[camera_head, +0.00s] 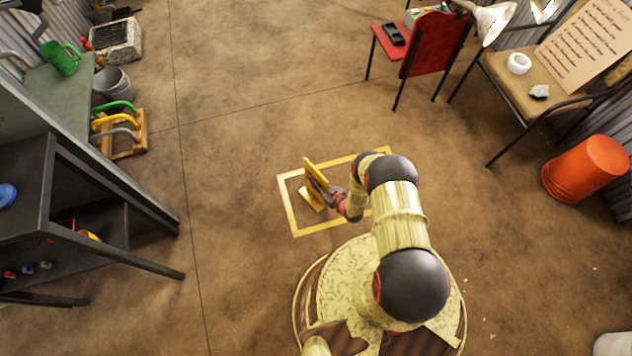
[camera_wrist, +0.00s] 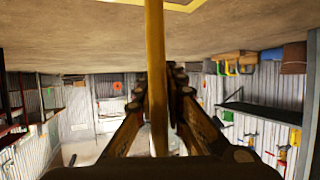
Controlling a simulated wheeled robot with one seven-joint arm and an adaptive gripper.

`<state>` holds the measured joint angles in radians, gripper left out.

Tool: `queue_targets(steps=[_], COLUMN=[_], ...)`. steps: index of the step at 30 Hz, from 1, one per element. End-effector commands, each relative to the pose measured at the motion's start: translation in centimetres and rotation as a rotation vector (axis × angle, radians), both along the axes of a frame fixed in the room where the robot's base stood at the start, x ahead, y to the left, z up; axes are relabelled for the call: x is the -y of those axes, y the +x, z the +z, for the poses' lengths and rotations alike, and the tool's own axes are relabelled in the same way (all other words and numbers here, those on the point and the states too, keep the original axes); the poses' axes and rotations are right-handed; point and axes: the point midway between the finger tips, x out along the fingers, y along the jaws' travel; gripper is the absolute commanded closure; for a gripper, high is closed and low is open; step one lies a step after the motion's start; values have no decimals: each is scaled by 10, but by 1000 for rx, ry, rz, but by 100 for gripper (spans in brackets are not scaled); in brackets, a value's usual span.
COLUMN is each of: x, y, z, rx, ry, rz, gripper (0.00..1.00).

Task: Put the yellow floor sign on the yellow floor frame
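The yellow floor sign (camera_head: 311,194) stands inside the yellow floor frame (camera_head: 297,233), toward its left half. The frame is a thin yellow rectangle on the concrete floor, partly hidden by my arm. My gripper (camera_head: 327,187) is at the sign's right side, low over the frame. In the wrist view the sign (camera_wrist: 155,60) shows as a narrow yellow upright between the two fingers of my gripper (camera_wrist: 162,95), which close in on it from both sides. Its foot appears at or very near the floor; exact contact cannot be told. A piece of the frame (camera_wrist: 185,5) shows at the top.
A dark metal shelf (camera_head: 90,190) stands at the left. A wooden rack (camera_head: 125,140) with colored handles is beyond it. A red chair (camera_head: 432,45), a table (camera_head: 510,85) and an orange bucket (camera_head: 585,168) are at the right. The floor around the frame is clear.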

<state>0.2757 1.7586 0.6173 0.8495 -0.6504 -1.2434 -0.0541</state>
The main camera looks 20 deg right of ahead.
Motion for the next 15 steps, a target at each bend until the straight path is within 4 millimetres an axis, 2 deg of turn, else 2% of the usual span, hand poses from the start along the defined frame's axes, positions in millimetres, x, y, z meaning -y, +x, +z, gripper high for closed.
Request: queue_targets(steps=[7,15], x=[0,0], y=[0,0], z=[0,1], rx=[0,1], ry=[0,0], rz=[0,0], gripper=[73,73])
